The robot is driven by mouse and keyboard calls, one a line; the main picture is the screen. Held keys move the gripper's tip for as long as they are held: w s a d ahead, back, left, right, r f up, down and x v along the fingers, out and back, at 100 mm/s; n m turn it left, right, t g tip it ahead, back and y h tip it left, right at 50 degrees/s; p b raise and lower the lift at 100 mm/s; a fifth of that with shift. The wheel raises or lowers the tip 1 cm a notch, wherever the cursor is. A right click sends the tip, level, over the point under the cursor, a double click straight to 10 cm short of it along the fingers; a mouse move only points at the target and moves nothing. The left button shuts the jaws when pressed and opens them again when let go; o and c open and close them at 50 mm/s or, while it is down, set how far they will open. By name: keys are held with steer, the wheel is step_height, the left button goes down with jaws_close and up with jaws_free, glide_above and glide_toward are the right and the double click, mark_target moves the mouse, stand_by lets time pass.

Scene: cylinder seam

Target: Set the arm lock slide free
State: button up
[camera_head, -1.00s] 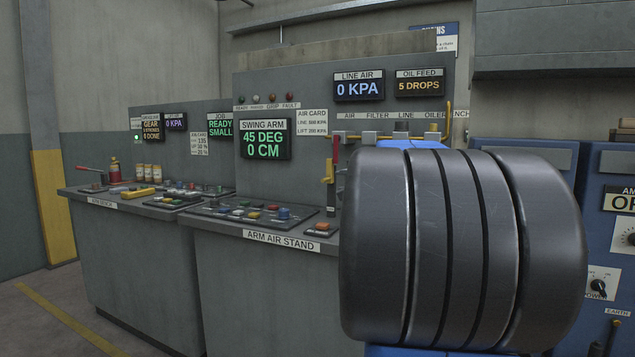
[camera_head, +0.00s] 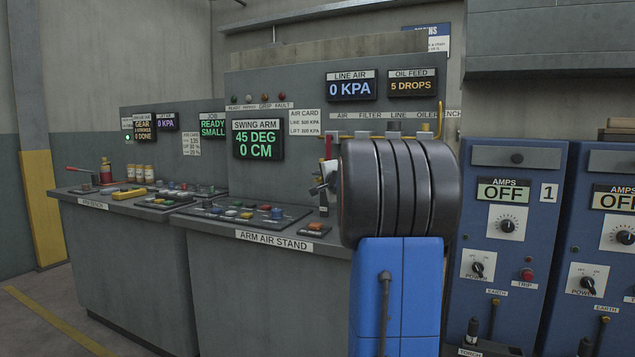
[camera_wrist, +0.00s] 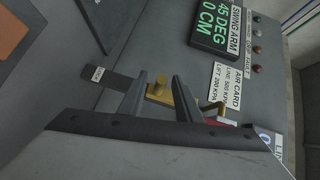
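The lock slide shows in the wrist view as a dark strip (camera_wrist: 121,82) with a small pale label, and a brass knob (camera_wrist: 160,80) stands near its right end. My gripper (camera_wrist: 160,78) is open there, one finger on each side of the knob in the picture. Gaps show between the knob and both fingers, and how deep the knob sits between them is unclear. In the head view my gripper (camera_head: 318,187) is at the arm air stand's panel, partly behind my own arm, and the knob cannot be made out.
A brass bar (camera_wrist: 186,105) and a red part (camera_wrist: 218,121) lie close beside my right finger. The swing arm display (camera_head: 257,139) reads 45 DEG, 0 CM; line air (camera_head: 352,86) reads 0 KPA. A button console (camera_head: 245,212) lies left of my gripper.

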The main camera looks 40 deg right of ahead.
steer(key=shift+w+d, duration=0.15)
steer(key=shift+w, duration=0.25)
jaws_close()
steer(key=shift+f, duration=2.6)
jaws_free()
